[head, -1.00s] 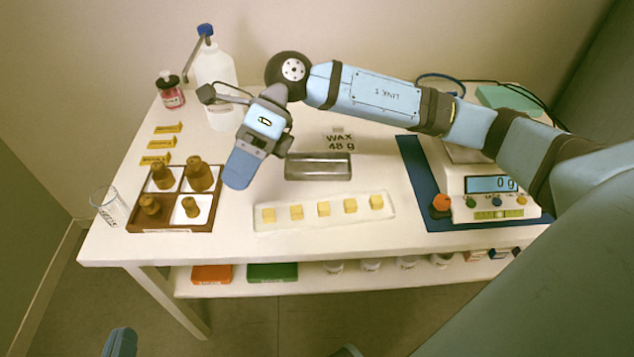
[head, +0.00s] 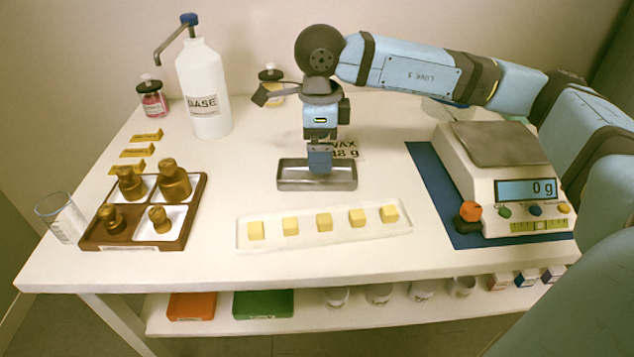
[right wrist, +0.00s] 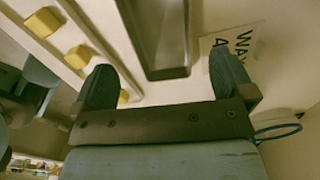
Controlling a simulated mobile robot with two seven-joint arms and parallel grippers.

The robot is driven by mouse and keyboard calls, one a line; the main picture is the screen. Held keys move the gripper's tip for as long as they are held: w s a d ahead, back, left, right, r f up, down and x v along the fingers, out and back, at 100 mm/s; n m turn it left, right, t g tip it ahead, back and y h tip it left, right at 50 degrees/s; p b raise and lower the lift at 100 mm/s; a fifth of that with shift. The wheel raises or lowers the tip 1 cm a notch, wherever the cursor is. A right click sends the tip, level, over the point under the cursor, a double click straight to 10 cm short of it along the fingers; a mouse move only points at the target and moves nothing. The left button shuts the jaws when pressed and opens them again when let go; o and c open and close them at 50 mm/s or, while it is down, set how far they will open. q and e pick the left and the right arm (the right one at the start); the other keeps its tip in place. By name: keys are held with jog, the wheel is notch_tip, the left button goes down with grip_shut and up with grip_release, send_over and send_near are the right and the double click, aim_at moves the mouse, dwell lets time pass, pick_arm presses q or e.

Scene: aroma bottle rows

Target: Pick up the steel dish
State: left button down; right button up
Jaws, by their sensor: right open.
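The steel dish (head: 290,184) is a shallow, empty-looking rectangular tray on the white table, behind the strip of wax cubes. My right gripper (head: 320,168) points down over the dish, its fingers overlapping the dish in the head view. In the right wrist view the gripper (right wrist: 163,65) is open, with one finger on each side of the picture. The near end of the dish (right wrist: 168,73) shows between the two fingers, with nothing gripped. The exact height of the fingertips over the dish is hard to tell. My left gripper is out of view.
A clear tray (head: 243,246) of yellow cubes lies in front of the dish. A scale (head: 500,183) on a blue mat (head: 425,170) stands right. A compartment box (head: 190,228) with brown bottles, a glass (head: 60,218) and a base bottle (head: 205,95) stand left. A WAX card (head: 345,150) lies behind.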

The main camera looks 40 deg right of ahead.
aim_at(317, 178)
jog(key=shift+f+b, duration=0.4)
jog(key=shift+f, duration=0.5)
jog(key=f+b, duration=0.1)
jog(key=f, duration=0.1)
jog(key=f+b, duration=0.1)
jog(key=shift+w+a+f, duration=0.15)
jog(key=shift+w+f, duration=0.05)
jog(key=shift+f, duration=0.45)
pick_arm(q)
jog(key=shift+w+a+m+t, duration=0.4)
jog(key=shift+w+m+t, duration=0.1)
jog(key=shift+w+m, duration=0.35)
pick_arm(e)
jog(key=c, duration=0.9)
